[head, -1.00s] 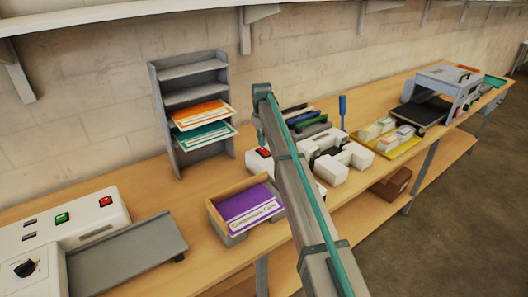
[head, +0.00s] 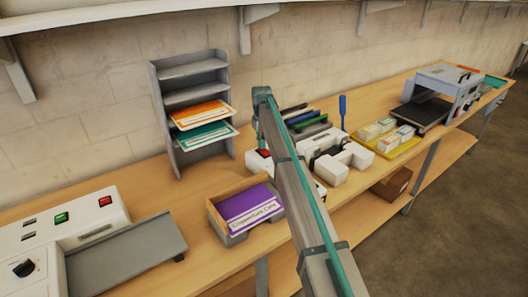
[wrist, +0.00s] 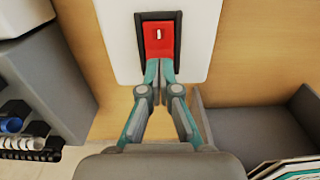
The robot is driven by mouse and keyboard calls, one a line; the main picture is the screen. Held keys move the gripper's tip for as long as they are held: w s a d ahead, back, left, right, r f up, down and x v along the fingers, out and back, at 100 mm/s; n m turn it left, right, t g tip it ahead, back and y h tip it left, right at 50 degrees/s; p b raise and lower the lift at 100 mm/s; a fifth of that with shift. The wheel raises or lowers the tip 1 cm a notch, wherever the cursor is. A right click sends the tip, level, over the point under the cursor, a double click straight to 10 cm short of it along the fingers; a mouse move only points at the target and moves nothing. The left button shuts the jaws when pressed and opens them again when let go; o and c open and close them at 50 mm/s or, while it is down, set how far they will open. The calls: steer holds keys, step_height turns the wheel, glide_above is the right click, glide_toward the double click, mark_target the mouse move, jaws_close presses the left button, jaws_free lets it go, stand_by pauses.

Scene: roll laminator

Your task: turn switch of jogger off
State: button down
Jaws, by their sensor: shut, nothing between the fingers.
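The jogger's white box (head: 250,160) stands on the bench behind its tray (head: 232,240), which holds a purple stack of sheets. In the wrist view the white box (wrist: 115,45) carries a red rocker switch (wrist: 158,38) in a black frame, with a small white mark near its far end. My gripper (wrist: 159,72) is shut and empty, its fingertips over the near end of the red rocker. I cannot tell whether they touch it. In the head view my gripper (head: 263,145) hides most of the switch, and my arm covers part of the bench.
A grey holder with dark, blue and green items (head: 308,123) stands close behind to the right, beside a white machine (head: 338,160). A grey sheet rack (head: 163,110) stands at the back left. A white control box with a grey tray (head: 125,255) is at the front left.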

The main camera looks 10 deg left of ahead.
steer(key=shift+f, duration=0.35)
stand_by(0.3)
steer(key=shift+r+p, duration=1.35)
steer(key=shift+r, duration=2.2)
